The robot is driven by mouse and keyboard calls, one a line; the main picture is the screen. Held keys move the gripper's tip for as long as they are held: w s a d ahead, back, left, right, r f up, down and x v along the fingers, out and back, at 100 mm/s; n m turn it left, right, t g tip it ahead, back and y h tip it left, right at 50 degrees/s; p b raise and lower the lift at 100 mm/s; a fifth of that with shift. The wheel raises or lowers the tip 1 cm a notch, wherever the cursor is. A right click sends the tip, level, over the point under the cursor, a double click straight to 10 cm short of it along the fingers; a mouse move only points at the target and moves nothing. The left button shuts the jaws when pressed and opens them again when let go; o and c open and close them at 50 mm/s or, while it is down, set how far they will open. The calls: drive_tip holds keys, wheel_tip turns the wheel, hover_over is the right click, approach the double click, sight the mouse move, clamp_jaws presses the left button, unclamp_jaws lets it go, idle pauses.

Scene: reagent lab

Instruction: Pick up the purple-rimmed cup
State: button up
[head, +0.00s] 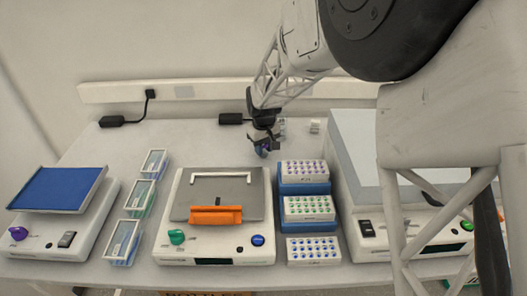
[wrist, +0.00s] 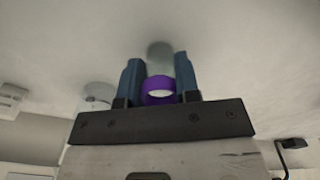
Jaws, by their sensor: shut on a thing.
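The purple-rimmed cup (wrist: 160,99) is between the two blue fingers of my gripper (wrist: 159,78) in the wrist view. The gripper is shut on it. Its purple rim faces the camera, and a pale, see-through body shows beyond it. In the head view my gripper (head: 264,149) is behind the middle device, above the back part of the table. The cup is small and mostly hidden by the gripper there. I cannot tell its height above the table.
A clear round vessel (wrist: 97,93) stands beside the held cup in the wrist view. A grey-topped device (head: 184,240) with an orange block (head: 216,216) is in front of the gripper. Vial racks (head: 312,249) stand to its right, clear boxes (head: 122,242) to its left. The back left table (head: 110,142) is mostly free.

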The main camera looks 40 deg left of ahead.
drive_tip(key=shift+r, duration=0.1)
wheel_tip(320, 180, up, 10)
idle(0.7)
